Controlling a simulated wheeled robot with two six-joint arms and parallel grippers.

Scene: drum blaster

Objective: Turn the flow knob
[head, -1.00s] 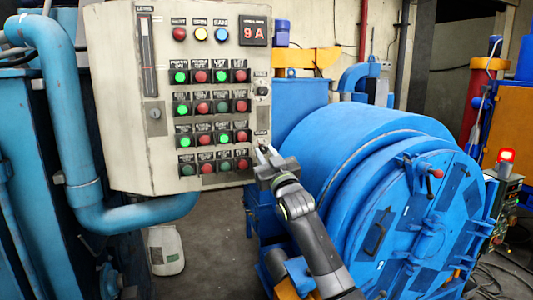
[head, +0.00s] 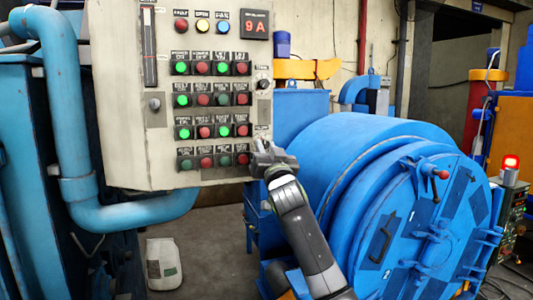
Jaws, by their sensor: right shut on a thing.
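The grey control panel (head: 125,125) fills the upper left of the head view. My right gripper (head: 259,150) is at its lower right edge, below a small label plate. It is shut on what looks like the flow knob, which the fingers hide. A small dark knob (head: 263,85) sits higher on the same edge, and a grey knob (head: 154,104) is on the panel's left part. The labels are too small to read. My left gripper is not in view.
Rows of green and red buttons (head: 222,132) lie just left of my gripper. A large blue drum (head: 350,160) stands close to the right of my arm. A blue pipe (head: 68,110) runs left of the panel.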

